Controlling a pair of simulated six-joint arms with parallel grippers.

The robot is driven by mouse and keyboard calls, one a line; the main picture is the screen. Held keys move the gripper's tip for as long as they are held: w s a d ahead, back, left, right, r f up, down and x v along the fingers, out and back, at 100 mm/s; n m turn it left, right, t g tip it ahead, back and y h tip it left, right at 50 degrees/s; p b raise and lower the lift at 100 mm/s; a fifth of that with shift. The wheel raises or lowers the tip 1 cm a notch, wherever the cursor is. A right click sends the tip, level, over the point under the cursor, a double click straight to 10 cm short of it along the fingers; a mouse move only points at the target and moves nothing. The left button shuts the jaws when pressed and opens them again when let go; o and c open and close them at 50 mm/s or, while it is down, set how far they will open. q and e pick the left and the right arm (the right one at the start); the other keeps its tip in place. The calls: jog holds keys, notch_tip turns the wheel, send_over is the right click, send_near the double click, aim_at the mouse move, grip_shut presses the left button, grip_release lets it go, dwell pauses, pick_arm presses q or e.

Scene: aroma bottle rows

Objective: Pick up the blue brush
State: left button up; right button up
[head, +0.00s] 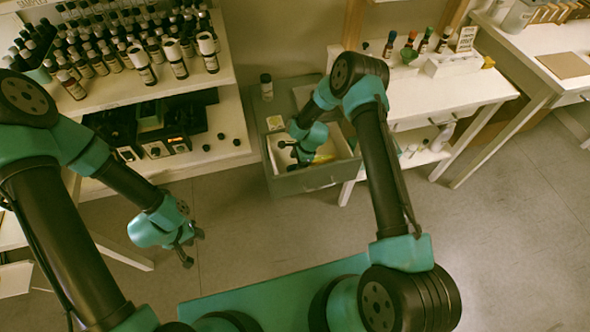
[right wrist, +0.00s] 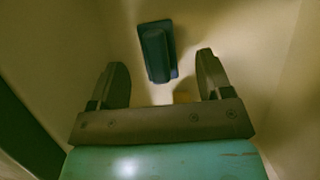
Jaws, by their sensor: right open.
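A dark blue, blocky object that looks like the blue brush (right wrist: 157,52) lies on the pale floor of a box-like space in the right wrist view. My right gripper (right wrist: 162,66) is open and empty, with the brush ahead of the gap between its fingers and apart from both. In the head view my right gripper (head: 287,155) is at the open grey drawer (head: 305,182), and my arm hides part of its inside. My left gripper (head: 191,248) is open and empty over the floor, left of the drawer.
Pale drawer walls (right wrist: 62,50) rise on both sides of my right gripper. A yellow item (head: 325,158) shows inside the drawer. A shelf with many bottles (head: 140,63) stands left, and a white table (head: 440,95) stands right. The floor in front is clear.

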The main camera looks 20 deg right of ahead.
aim_at(295, 165)
jog(key=shift+x, duration=2.4)
jog(key=shift+s, duration=0.15)
jog(key=shift+c, duration=0.2)
jog(key=c, duration=1)
jog(key=shift+r, duration=0.15)
notch_tip(295, 165, up, 10)
jog(key=shift+f, duration=0.1)
